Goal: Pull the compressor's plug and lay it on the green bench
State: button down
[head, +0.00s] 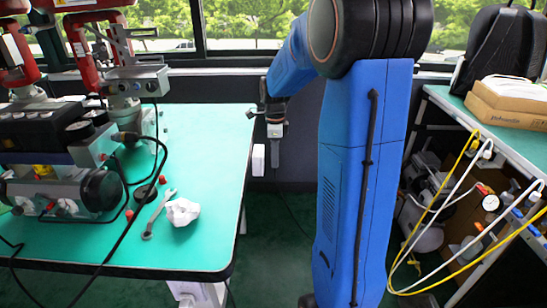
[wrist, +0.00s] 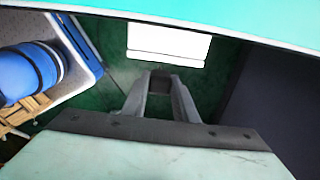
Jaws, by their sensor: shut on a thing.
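The green bench (head: 190,130) fills the left of the head view, and its edge crosses the top of the wrist view (wrist: 230,14). My gripper (head: 275,155) points down beside the bench's right edge. In the wrist view its two grey fingers (wrist: 161,85) close on a small dark piece (wrist: 160,78), which seems to be the plug; it is mostly hidden. A white box (head: 258,160), perhaps the socket, is just left of the fingers; it also shows beyond the fingertips in the wrist view (wrist: 168,42). I cannot tell whether the plug touches it.
The bench carries valve equipment with black cables, a wrench (head: 158,214) and crumpled white paper (head: 182,211). A strip of bench along the right edge is clear. A second bench (head: 460,112) with a cardboard box (head: 508,105) stands right, with yellow and white hoses hanging.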

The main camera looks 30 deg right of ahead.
jog(key=shift+s+d, duration=0.5)
jog(key=shift+d, duration=0.25)
jog(key=shift+s+d, duration=0.45)
jog(key=shift+d, duration=0.25)
